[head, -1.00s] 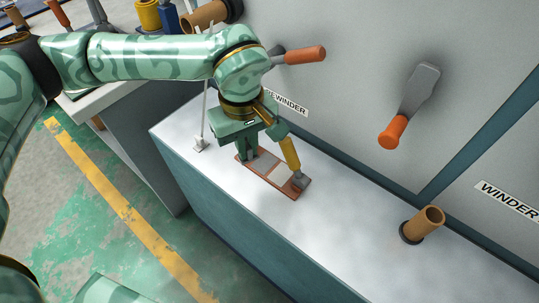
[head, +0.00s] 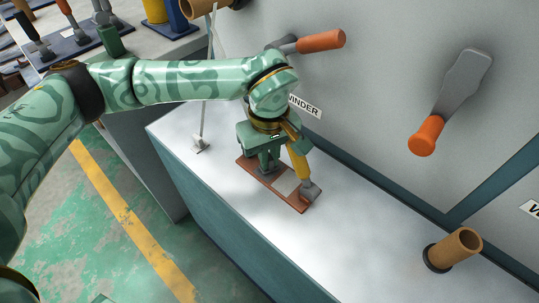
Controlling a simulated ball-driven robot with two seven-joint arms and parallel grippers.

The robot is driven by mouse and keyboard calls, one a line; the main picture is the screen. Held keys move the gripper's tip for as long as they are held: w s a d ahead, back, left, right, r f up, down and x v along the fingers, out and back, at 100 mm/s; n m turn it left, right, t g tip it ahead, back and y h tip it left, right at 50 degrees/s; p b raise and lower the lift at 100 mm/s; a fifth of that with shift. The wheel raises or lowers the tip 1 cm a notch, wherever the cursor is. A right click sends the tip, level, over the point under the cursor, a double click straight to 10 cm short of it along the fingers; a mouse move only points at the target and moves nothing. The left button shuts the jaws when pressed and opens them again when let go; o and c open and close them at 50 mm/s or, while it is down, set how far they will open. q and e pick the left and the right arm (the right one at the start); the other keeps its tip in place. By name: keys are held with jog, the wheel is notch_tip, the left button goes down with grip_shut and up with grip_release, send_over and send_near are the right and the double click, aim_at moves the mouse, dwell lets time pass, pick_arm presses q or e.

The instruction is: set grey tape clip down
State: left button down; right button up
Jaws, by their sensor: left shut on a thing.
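My left gripper (head: 268,168) reaches down over the reddish-brown board (head: 250,176) on the white bench top. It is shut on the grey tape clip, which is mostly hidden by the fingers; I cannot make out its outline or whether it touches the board. A pale plate (head: 287,183) lies on the board just right of the fingers. A yellow-handled lever (head: 298,161) with a grey foot (head: 311,191) stands at the board's right end, close beside the gripper. My right gripper is not in view.
An orange-handled lever (head: 321,40) sticks out above my wrist, and another (head: 426,135) is on the wall panel at right. A brown tube (head: 457,247) stands at lower right. The bench top between board and tube is clear.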

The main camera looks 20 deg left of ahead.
pick_arm(q)
jog(key=c, duration=1.5)
grip_release()
jog(key=shift+f, duration=0.15)
